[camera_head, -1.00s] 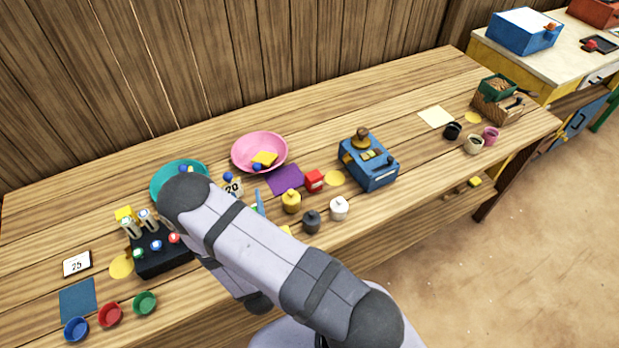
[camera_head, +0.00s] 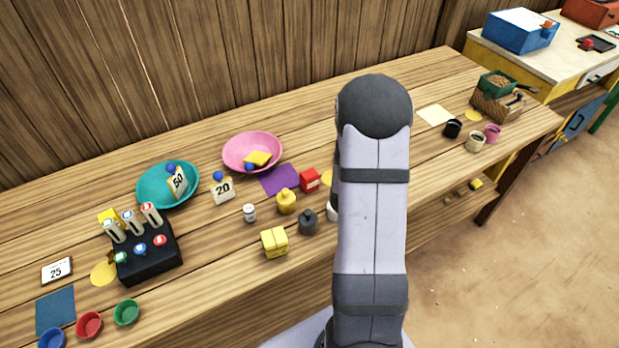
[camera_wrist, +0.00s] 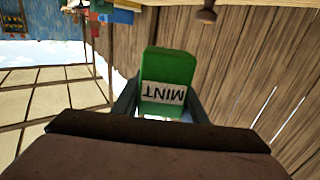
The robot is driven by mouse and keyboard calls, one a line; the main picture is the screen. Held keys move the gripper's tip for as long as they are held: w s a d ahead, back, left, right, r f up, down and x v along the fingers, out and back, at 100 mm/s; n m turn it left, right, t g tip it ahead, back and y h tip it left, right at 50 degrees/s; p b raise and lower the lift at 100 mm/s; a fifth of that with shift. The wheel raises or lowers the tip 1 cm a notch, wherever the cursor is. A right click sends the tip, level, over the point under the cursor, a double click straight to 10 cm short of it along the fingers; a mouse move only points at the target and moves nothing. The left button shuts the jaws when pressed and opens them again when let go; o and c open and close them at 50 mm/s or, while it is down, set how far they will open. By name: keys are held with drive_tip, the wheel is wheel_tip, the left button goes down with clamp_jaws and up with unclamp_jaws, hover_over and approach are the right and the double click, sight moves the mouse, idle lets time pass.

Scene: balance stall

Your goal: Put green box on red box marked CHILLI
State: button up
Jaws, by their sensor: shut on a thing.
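My gripper (camera_wrist: 160,104) is shut on a green box (camera_wrist: 168,68) in the wrist view. The box has a white label that reads MINT, upside down in the picture, and sits between the two dark fingers. In the head view, my arm hides the gripper and the green box. The small red box (camera_head: 309,179) stands on the wooden table in the head view, just left of my arm and beside the purple mat. It has a pale marking too small to read. Its top looks bare.
A yellow box (camera_head: 274,242), a yellow pot (camera_head: 286,201) and a dark pot (camera_head: 307,222) stand near the red box.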

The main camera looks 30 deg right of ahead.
drive_tip(key=w+d+r+n+t+y+b, duration=0.1)
drive_tip(key=w+d+r+n+t+y, duration=0.25)
drive_tip(key=r, duration=0.25)
drive_tip(key=w+a+r+n+t+y, duration=0.2)
drive_tip(key=w+a+n+t+y, duration=0.15)
drive_tip(key=w+a+y, duration=0.2)
drive_tip(key=n+g+y, duration=0.1)
drive_tip(key=n+y, duration=0.7)
drive_tip(key=y, duration=0.4)
hover_over(310, 178)
drive_tip(key=d+x, duration=0.1)
drive_tip(key=x, duration=0.4)
wheel_tip(310, 178, down, 8)
wheel_tip(310, 178, down, 11)
drive_tip(key=p, duration=0.1)
drive_tip(key=shift+w+p, duration=0.3)
drive_tip(key=shift+w, duration=0.05)
drive_tip(key=shift+f, duration=0.1)
drive_tip(key=o, duration=1.1)
